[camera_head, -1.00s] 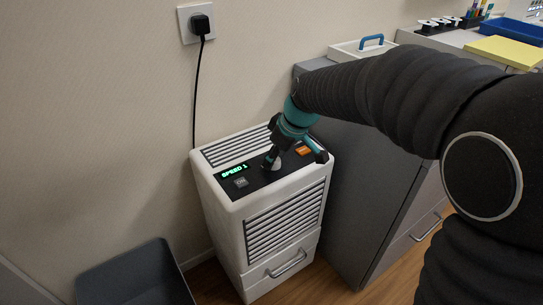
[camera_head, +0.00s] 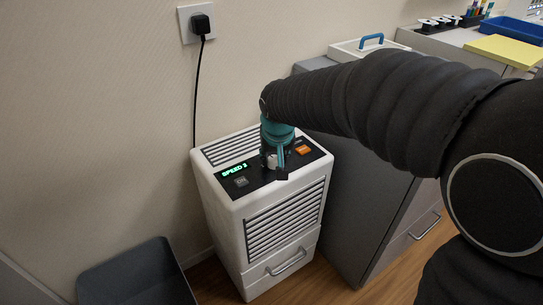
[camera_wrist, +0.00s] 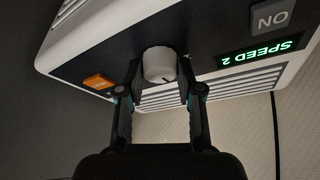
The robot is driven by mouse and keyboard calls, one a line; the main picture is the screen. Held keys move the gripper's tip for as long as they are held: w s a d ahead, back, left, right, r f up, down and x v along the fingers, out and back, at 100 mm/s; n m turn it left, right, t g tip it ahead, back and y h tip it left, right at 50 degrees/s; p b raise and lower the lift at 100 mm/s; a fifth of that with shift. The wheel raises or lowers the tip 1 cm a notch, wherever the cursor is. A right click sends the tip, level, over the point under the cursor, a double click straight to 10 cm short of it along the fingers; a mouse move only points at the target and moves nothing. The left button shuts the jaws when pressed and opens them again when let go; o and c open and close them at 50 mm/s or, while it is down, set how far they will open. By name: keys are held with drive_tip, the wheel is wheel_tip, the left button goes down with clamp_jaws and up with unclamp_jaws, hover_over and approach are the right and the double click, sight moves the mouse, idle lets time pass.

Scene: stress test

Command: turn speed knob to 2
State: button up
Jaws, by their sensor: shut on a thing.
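The speed knob (camera_wrist: 158,62) is a white round dial on the black top panel of a white machine (camera_head: 238,207). A dark pointer mark shows on the knob in the wrist view. My gripper (camera_wrist: 160,74) has a finger on each side of the knob and is shut on it. In the head view my gripper (camera_head: 274,163) stands over the panel and covers most of the knob. The green display (camera_wrist: 261,53) reads SPEED 2, upside down in the wrist view. It also shows in the head view (camera_head: 235,170), left of my gripper.
A grey ON button (camera_head: 241,181) sits left of the knob and an orange button (camera_head: 303,150) right of it. A grey cabinet (camera_head: 352,190) stands close on the right. A dark bin (camera_head: 138,275) is on the floor at left. A black cord (camera_head: 196,95) hangs from the wall socket.

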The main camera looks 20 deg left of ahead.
drive_tip(key=shift+s+f+m+h+b, duration=0.15)
drive_tip(key=shift+m+h+b, duration=0.25)
drive_tip(key=shift+m, duration=0.6)
drive_tip(key=o, duration=1.2)
drive_tip(key=shift+c, duration=0.2)
drive_tip(key=shift+r, duration=0.3)
drive_tip(key=a+v, duration=0.1)
drive_tip(key=v, duration=1)
drive_tip(key=shift+s+d+r, duration=0.25)
drive_tip(key=shift+d, duration=0.25)
